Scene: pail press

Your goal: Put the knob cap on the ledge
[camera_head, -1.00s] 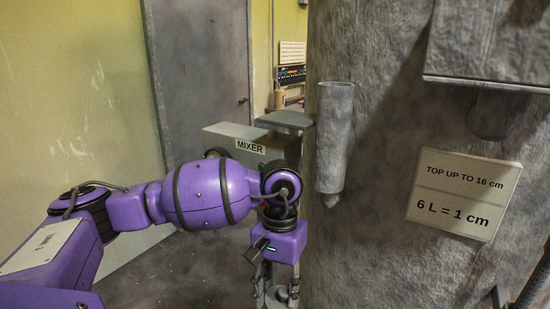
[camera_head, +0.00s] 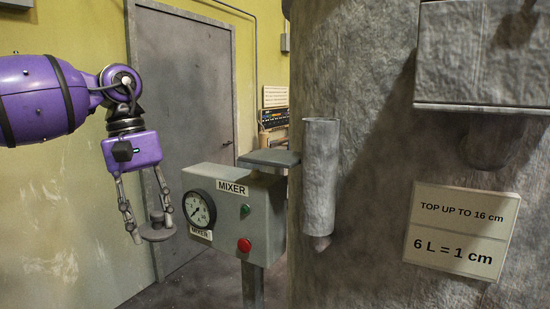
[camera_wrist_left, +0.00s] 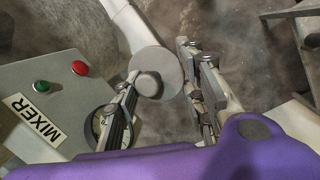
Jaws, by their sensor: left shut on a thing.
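The knob cap (camera_head: 157,228) is a grey disc with a small raised knob on top. My left gripper (camera_head: 150,218) points down and is shut on the cap's knob. It holds the cap in the air, left of the mixer box. In the left wrist view the cap (camera_wrist_left: 155,72) shows between the two fingers, with the disc beyond them. The ledge (camera_head: 270,158) is a small flat grey shelf beside the upright tube, right of and higher than the cap. Its top looks bare. My right gripper is not in view.
The mixer box (camera_head: 253,222) with a gauge (camera_head: 199,209), green and red buttons stands on a post under the ledge. The upright grey tube (camera_head: 320,175) is fixed to the big rough tank (camera_head: 370,80) right of the ledge. A door (camera_head: 190,90) is behind.

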